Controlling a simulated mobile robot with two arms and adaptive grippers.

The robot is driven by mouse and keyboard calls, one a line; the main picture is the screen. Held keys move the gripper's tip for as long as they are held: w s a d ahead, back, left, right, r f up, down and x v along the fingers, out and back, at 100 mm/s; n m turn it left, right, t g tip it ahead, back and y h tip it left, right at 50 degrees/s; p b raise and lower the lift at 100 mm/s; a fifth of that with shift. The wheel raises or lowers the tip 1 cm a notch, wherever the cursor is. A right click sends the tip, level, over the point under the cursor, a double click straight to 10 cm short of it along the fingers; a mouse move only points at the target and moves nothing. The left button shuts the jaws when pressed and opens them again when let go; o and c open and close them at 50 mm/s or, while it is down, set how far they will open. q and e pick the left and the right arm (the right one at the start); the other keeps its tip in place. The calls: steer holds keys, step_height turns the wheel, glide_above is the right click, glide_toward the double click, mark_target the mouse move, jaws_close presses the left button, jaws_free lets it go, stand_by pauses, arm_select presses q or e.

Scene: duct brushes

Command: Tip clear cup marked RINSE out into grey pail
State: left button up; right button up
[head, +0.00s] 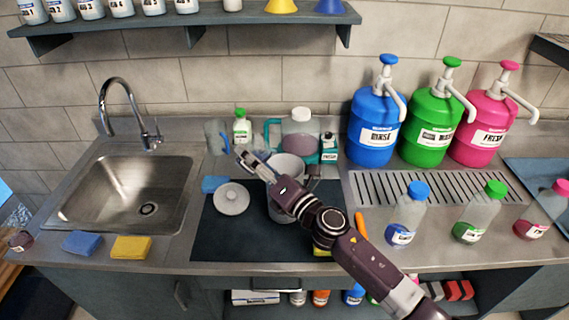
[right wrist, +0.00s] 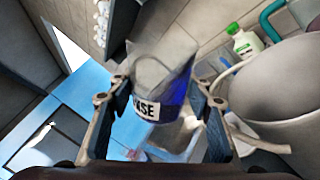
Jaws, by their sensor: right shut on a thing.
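The clear cup marked RINSE (right wrist: 149,66) is between the fingers of my right gripper (right wrist: 165,98) in the right wrist view. Its white label and blue contents show, and it looks tilted in that view. My right gripper (head: 242,154) is shut on it; in the head view the cup is hard to make out. The grey pail (head: 281,212) stands on the dark mat, partly hidden behind my right arm. The pail also shows large at the right of the right wrist view (right wrist: 275,85), beside the gripper. My left gripper is not in view.
A white round lid (head: 231,198) and blue sponge lie on the dark mat (head: 228,243). A green-capped bottle (head: 242,128) and a large jug (head: 300,135) stand behind the pail. The sink (head: 130,190) is left; pump jugs (head: 375,130) and capped bottles are right.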

steer(key=shift+m, duration=0.4)
steer(key=shift+f+m+t+b, duration=0.2)
steer(key=shift+m+t+b, duration=0.1)
steer(key=shift+m+b, duration=0.35)
steer(key=shift+r, duration=0.1)
steer(key=shift+d+r+m, duration=0.1)
steer(key=shift+r+m, duration=0.2)
steer(key=shift+m, duration=0.45)
steer(key=shift+r+m+t+p, duration=0.1)
steer(key=shift+m+t+p, duration=0.2)
steer(key=shift+w+d+f+m+h+b, duration=0.3)
steer(key=shift+w+d+m+b, duration=0.25)
steer(key=shift+d+m, duration=0.35)
steer(key=shift+r+m+t+h+p, duration=0.3)
steer(key=shift+r+m+t+p, duration=0.15)
steer(key=shift+m, duration=0.65)
steer(key=shift+w+d+f+m, duration=0.1)
steer(key=shift+f+m, duration=0.2)
steer(key=shift+m, duration=0.3)
